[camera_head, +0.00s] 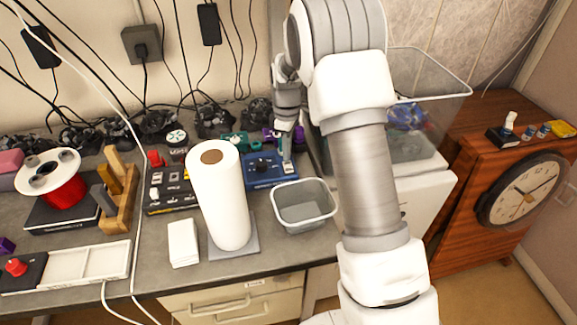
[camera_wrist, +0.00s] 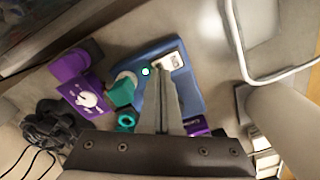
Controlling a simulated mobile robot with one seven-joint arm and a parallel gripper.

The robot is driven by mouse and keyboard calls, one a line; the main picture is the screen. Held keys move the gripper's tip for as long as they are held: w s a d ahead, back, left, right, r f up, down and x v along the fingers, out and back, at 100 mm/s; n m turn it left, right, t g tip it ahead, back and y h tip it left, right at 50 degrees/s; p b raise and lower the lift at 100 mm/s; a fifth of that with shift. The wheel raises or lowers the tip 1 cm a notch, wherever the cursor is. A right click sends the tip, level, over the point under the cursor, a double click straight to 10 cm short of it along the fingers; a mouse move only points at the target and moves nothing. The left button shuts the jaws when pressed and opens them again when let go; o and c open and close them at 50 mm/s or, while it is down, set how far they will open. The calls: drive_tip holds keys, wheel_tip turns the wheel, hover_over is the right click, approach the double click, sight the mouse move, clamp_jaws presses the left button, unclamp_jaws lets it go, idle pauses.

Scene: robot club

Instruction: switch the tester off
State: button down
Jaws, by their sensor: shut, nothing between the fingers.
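The tester is a blue box (camera_head: 262,183) on the bench, with a dark dial on its top and a pale switch plate (camera_head: 288,169) at its right side. In the wrist view the blue body (camera_wrist: 190,98) shows around my fingers, with the white switch plate (camera_wrist: 174,61) just beyond their tips and a small green light (camera_wrist: 145,71) beside it. My gripper (camera_head: 286,160) is shut and empty, pointing down at the switch side of the tester. It also shows in the wrist view (camera_wrist: 158,72). The fingers hide part of the box; I cannot tell whether they touch the switch.
A grey bin (camera_head: 304,222) stands right in front of the tester. A white paper roll (camera_head: 222,205) stands to the left. Teal (camera_head: 236,141) and purple (camera_wrist: 80,90) parts lie close behind. A clear tank (camera_head: 425,140) is to the right of my arm.

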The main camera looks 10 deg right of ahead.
drive_tip(key=shift+f+b, duration=0.65)
drive_tip(key=shift+f, duration=0.35)
idle(0.5)
drive_tip(key=shift+r+p, duration=2.3)
drive_tip(key=shift+r, duration=1.25)
wheel_tip(320, 180, up, 10)
drive_tip(key=m+t, duration=0.1)
drive_tip(key=m, duration=0.2)
hover_over(287, 163)
drive_tip(key=s, duration=0.6)
drive_tip(key=s+r+m+t, duration=0.2)
drive_tip(key=s+r, duration=0.5)
drive_tip(key=s+r+m+t, duration=0.2)
drive_tip(key=s+m, duration=0.5)
drive_tip(key=s, duration=1.1)
drive_tip(key=shift+s+r+t, duration=0.15)
drive_tip(key=shift+r+t, duration=0.15)
